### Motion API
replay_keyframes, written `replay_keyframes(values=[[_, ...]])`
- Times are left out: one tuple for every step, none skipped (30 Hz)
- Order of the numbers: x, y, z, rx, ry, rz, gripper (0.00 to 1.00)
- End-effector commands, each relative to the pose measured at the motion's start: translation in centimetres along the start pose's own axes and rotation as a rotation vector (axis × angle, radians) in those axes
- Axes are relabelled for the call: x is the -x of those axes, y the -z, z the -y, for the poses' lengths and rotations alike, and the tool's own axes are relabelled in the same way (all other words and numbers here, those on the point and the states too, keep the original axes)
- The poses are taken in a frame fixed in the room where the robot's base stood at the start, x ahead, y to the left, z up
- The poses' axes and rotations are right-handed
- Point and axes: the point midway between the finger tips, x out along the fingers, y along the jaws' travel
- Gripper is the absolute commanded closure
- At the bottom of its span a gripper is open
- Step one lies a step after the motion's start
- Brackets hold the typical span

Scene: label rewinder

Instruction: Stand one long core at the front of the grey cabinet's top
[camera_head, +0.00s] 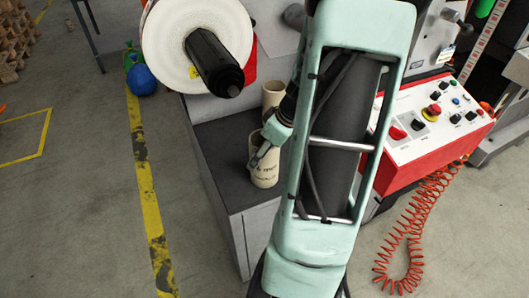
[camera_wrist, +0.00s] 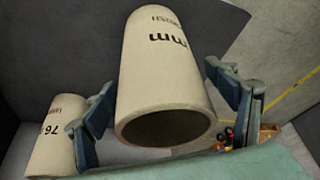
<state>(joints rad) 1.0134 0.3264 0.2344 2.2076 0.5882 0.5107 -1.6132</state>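The grey cabinet (camera_head: 213,160) has a dark flat top. A beige cardboard core (camera_head: 264,176) with dark print stands upright near the front of this top. A second beige core (camera_head: 272,92) stands behind it, partly hidden. My gripper (camera_head: 262,152) is at the front core. In the wrist view, the fingers of my gripper (camera_wrist: 160,95) stand on both sides of a core (camera_wrist: 160,85), its open end facing the camera. Narrow gaps show between the fingers and the core, so the gripper looks open. Another core (camera_wrist: 55,140) stands beyond the left finger.
A white label roll (camera_head: 170,45) on a black spindle (camera_head: 215,65) overhangs the cabinet's back left. A red control box (camera_head: 425,135) with buttons is at right, with a coiled red cable (camera_head: 410,240) below. The cabinet top's left side is clear.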

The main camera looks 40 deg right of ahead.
Motion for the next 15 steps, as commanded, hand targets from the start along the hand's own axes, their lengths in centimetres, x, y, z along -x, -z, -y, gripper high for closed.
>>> replay_keyframes(values=[[0.0,0.0,0.0,0.0,0.0,0.0,0.21],[0.0,0.0,0.0,0.0,0.0,0.0,0.21],[0.0,0.0,0.0,0.0,0.0,0.0,0.21],[0.0,0.0,0.0,0.0,0.0,0.0,0.21],[0.0,0.0,0.0,0.0,0.0,0.0,0.21],[0.0,0.0,0.0,0.0,0.0,0.0,0.21],[0.1,0.0,0.0,0.0,0.0,0.0,0.21],[0.1,0.1,0.0,0.0,0.0,0.0,0.21],[0.3,0.1,0.0,0.0,0.0,0.0,0.21],[0.4,0.2,0.0,0.0,0.0,0.0,0.21],[0.6,0.2,0.0,0.0,0.0,0.0,0.21],[1.1,0.2,-0.1,0.0,-0.003,-0.001,0.21],[1.6,0.2,-0.1,0.0,-0.004,-0.001,0.21],[2.1,0.2,-0.1,0.0,-0.005,-0.001,0.21],[2.9,0.2,-0.1,0.001,-0.005,-0.001,0.21]])
